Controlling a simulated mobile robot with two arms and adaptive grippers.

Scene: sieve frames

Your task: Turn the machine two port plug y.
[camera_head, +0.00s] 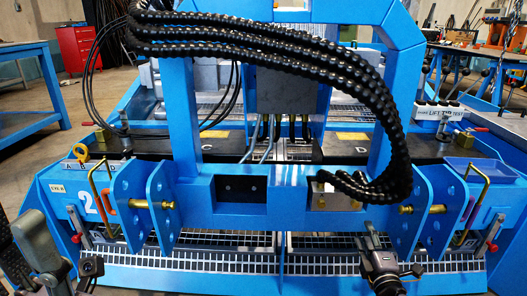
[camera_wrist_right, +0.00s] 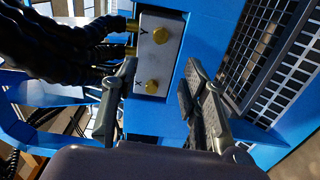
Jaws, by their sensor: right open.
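The silver port block (camera_wrist_right: 162,55) of the machine carries two brass plugs in the right wrist view.
Thick black hoses (camera_head: 370,100) arch over the frame and end at the block. Blue side plates (camera_head: 433,215) with brass pins stand at the right. A metal grating (camera_head: 230,262) runs along the front. A red cabinet (camera_head: 76,48) stands behind.

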